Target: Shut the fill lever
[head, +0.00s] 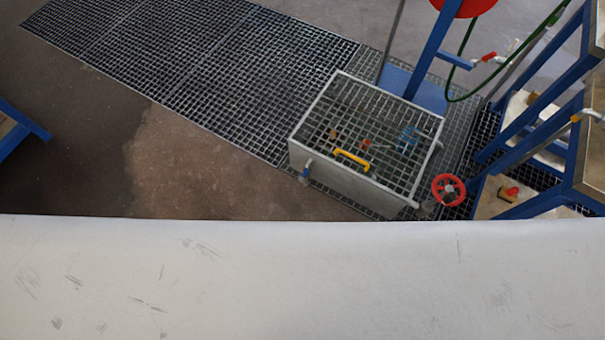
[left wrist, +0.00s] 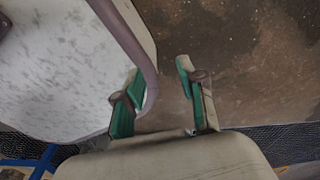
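I cannot tell which handle is the fill lever. In the head view, a small red lever (head: 488,57) sits on piping at the upper right. Another red lever (head: 511,191) is low on the right stand, and an orange lever (head: 588,115) is at the right edge. My left gripper (left wrist: 160,72) shows only in the left wrist view. My right gripper is in neither view.
Blue framing (head: 545,117) and a green hose (head: 460,70) crowd the right.

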